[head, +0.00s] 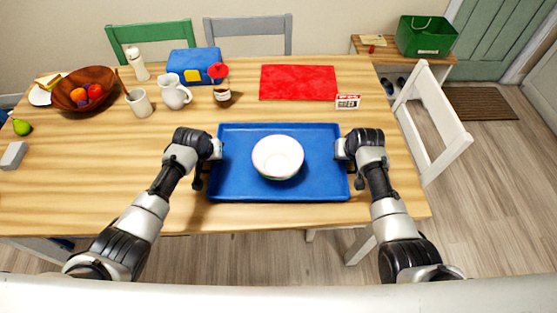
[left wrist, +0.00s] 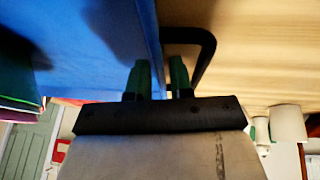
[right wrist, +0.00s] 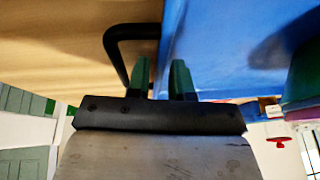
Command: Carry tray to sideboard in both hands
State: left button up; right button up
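A blue tray (head: 320,185) lies on the wooden table in front of me, with a white bowl (head: 277,157) upright near its middle. My left gripper (head: 213,150) is at the tray's left end and my right gripper (head: 344,150) at its right end. In the left wrist view, a dark handle (left wrist: 207,50) stands out from the tray's side beside the parted fingers (left wrist: 160,75). The right wrist view shows the other handle (right wrist: 112,45) and parted fingers (right wrist: 162,78) likewise. I see a gap between each pair of fingers; firm contact with the handles is not visible.
Behind the tray are a red cloth (head: 298,82), a small jar (head: 222,94), a white jug (head: 174,92) and a mug (head: 139,103). A fruit bowl (head: 84,89) is at the left. A white chair (head: 432,120) stands right of the table; a bench (head: 400,52) is beyond.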

pick_arm(q)
jog(key=shift+c, duration=0.4)
pick_arm(e)
jog(key=shift+c, duration=0.4)
pick_arm(q)
grip_shut()
pick_arm(e)
grip_shut()
pick_arm(q)
jog(key=shift+w+r, duration=0.15)
jog(key=shift+r, duration=0.15)
pick_arm(e)
jog(key=shift+w+r, duration=0.15)
jog(key=shift+r, duration=0.15)
